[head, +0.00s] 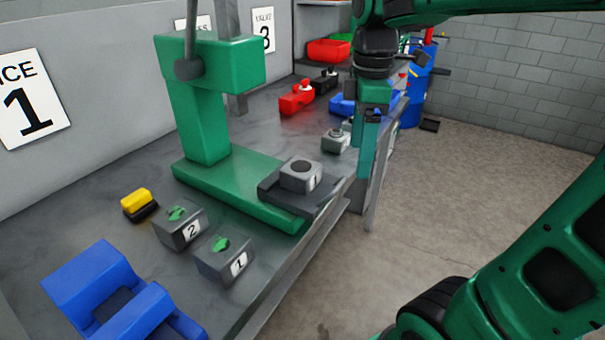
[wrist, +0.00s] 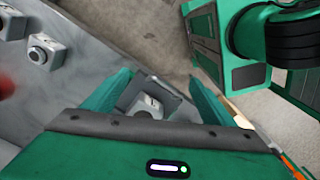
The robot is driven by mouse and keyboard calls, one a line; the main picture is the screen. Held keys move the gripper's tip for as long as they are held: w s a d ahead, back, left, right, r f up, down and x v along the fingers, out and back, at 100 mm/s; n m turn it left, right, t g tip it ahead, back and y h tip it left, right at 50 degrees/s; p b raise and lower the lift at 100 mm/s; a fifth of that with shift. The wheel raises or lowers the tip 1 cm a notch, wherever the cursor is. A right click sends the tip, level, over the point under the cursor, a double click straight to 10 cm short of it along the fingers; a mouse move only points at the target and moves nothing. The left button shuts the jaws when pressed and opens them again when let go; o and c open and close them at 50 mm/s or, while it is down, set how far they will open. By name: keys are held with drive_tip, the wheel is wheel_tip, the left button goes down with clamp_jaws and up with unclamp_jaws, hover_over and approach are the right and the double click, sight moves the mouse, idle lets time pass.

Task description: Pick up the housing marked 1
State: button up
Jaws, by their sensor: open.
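The grey housing (head: 300,174) with a round dark top and a 1 on its side sits on the dark plate (head: 325,200) of a green press (head: 235,185), near the bench edge. My gripper (head: 367,165) is open and empty, pointing down to the right of that housing and apart from it in the head view. In the wrist view my open gripper (wrist: 157,80) has a grey piece (wrist: 152,104) on a dark plate showing between its fingers. Its mark is too small to read, so I cannot tell whether it is the same housing.
Dark boxes marked 1 (head: 225,262) and 2 (head: 180,232) hold green pieces. A blue holder (head: 100,285) and a yellow block (head: 136,199) lie nearby. Another grey housing (head: 335,141) and red parts (head: 296,100) stand farther along.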

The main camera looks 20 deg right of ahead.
sight(300, 166)
drive_tip(key=w+a+r+n, duration=0.5)
drive_tip(key=w+a+n, duration=0.2)
drive_tip(key=a+n, duration=0.4)
drive_tip(key=shift+n, duration=0.6)
drive_tip(key=f, duration=0.6)
drive_tip(key=d+f, duration=0.1)
drive_tip(key=f, duration=0.3)
drive_tip(key=shift+w+d, duration=0.1)
drive_tip(key=shift+w, duration=0.05)
drive_tip(key=c, duration=1.9)
drive_tip(key=shift+r, duration=0.15)
